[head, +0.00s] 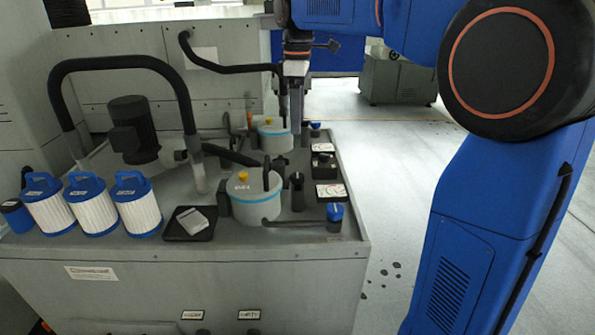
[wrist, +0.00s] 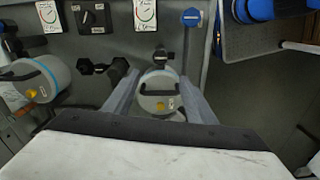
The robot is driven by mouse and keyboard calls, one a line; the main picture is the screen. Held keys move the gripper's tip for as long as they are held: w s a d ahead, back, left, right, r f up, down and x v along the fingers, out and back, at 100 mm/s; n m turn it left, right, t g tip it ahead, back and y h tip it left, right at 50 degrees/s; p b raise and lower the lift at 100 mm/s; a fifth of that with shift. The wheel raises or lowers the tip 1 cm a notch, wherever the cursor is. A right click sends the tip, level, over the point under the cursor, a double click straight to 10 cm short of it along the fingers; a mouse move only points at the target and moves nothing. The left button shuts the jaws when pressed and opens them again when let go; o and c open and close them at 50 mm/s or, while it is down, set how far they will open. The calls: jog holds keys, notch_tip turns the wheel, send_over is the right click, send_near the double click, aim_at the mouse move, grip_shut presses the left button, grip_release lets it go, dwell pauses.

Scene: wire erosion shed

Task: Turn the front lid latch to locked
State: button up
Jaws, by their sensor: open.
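The front pot (head: 255,204) is pale with a blue band and a yellow knob on its lid. It also shows in the wrist view (wrist: 160,105), below and between my fingers. A dark bar (wrist: 157,92) crosses its lid there and looks like the latch; in the head view a dark upright piece (head: 267,177) stands at the lid's right side. I cannot tell its lock state. My gripper (head: 297,122) is open and empty, pointing down, and appears well above the pot. It also shows in the wrist view (wrist: 158,78), its fingers apart on either side of the pot.
A similar rear pot (head: 273,140) stands farther back. Dial labels (head: 332,191) and a blue valve handle (head: 335,212) line the right edge. Black hoses (head: 120,63) arch over the bench. White filters (head: 137,207) and a black tray (head: 180,232) stand to the left.

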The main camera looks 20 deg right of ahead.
aim_at(298, 175)
notch_tip(298, 175, down, 16)
jog(key=shift+f, duration=0.25)
dwell(0.3)
jog(key=c, duration=1)
